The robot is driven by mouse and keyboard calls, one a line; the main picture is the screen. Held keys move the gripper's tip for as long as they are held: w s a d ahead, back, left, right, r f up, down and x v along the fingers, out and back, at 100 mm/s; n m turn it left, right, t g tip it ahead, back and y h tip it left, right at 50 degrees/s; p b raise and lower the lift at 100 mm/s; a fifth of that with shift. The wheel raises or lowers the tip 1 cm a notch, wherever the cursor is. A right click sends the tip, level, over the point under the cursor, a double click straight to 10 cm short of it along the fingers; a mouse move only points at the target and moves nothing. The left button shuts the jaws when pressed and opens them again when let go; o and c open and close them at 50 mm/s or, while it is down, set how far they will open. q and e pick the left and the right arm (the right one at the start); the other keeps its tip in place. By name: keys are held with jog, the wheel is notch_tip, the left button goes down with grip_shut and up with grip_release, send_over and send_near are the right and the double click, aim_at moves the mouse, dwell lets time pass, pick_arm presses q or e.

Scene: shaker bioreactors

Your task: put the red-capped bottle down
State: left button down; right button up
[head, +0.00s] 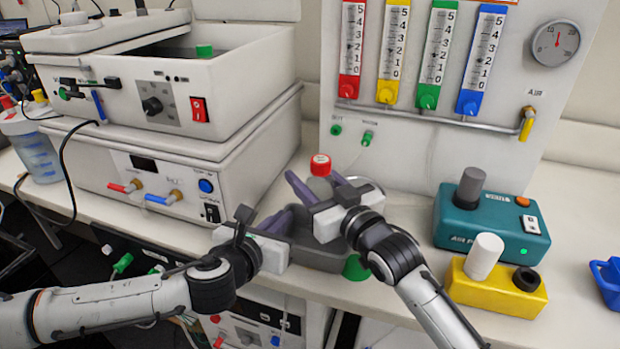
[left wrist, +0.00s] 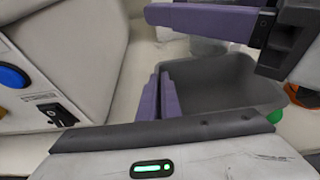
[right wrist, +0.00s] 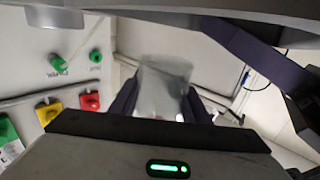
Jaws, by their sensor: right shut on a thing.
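The red-capped bottle (head: 320,165) is upright behind the grey bin, in front of the white gauge panel. My right gripper (head: 317,183) is shut on it, with a purple finger on either side. In the right wrist view the clear body of the bottle (right wrist: 164,85) shows between the fingers. I cannot tell whether its base touches the bench. My left gripper (head: 276,221) is lower, at the left side of the grey bin. Its two purple fingers (left wrist: 159,97) are close together with nothing seen between them.
The grey bin (left wrist: 215,82) lies below both grippers, with a green cap (head: 355,268) at its front. The white shaker units (head: 160,190) stand left. The gauge panel (head: 410,150) is behind. A teal pump box (head: 490,232) and yellow block (head: 495,292) stand right.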

aim_at(328, 196)
pick_arm(q)
jog(key=shift+f, duration=0.15)
pick_arm(e)
jog(key=shift+f, duration=0.15)
jog(key=shift+f, duration=0.55)
jog(key=o, duration=1.2)
jog(key=shift+r, duration=0.1)
jog(key=shift+r, duration=0.3)
jog(key=shift+s+d+r, duration=0.15)
jog(key=shift+s, duration=0.05)
jog(key=v, duration=1.1)
jog(key=shift+s, duration=0.25)
